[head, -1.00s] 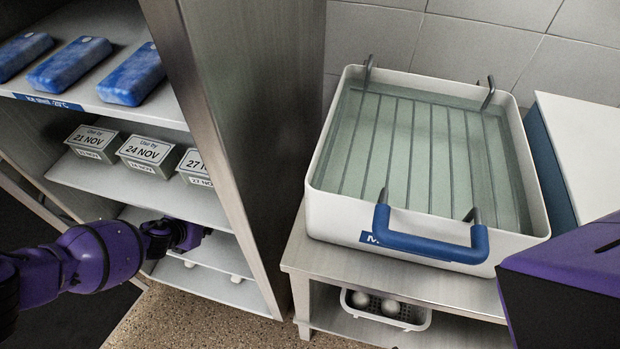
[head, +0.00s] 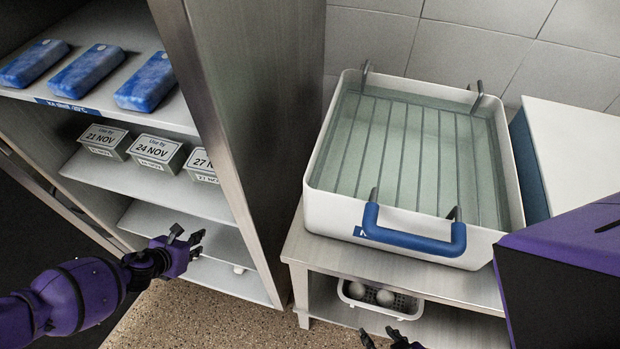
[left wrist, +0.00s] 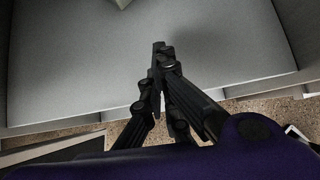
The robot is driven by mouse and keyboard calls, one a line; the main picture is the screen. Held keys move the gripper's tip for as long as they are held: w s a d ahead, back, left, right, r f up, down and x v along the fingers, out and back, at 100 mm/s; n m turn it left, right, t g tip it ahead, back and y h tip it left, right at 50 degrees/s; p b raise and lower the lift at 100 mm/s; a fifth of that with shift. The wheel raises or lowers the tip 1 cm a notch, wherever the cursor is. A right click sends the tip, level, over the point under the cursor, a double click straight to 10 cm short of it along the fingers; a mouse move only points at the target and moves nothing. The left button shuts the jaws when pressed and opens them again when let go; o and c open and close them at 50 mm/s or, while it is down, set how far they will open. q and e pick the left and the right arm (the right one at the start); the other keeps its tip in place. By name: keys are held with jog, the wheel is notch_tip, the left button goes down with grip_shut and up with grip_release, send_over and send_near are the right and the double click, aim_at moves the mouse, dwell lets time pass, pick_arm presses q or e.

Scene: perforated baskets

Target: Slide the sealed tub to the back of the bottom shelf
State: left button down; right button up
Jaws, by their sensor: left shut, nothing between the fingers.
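My left gripper (head: 197,243) is shut and empty in front of the lower shelves of the cabinet. In the left wrist view its fingers (left wrist: 160,50) point over a bare grey shelf (left wrist: 70,65). Dark fingertips of my right gripper (head: 388,339) show at the bottom edge of the head view, mostly cut off.
Grey tubs with date labels (head: 154,153) stand on the shelf above. Blue packs (head: 87,71) lie on the top shelf. The cabinet's side panel (head: 245,130) rises right of the gripper. A white bin (head: 335,214) of liquid stands on a bench; a perforated basket (head: 402,305) sits below.

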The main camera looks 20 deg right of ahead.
pick_arm(q)
jog(key=s+a+p, duration=0.1)
jog(key=s+a, duration=0.3)
jog(key=shift+s+r, duration=0.35)
jog(key=shift+s, duration=0.05)
pick_arm(e)
jog(key=shift+w+r, duration=0.4)
jog(key=shift+r, duration=0.4)
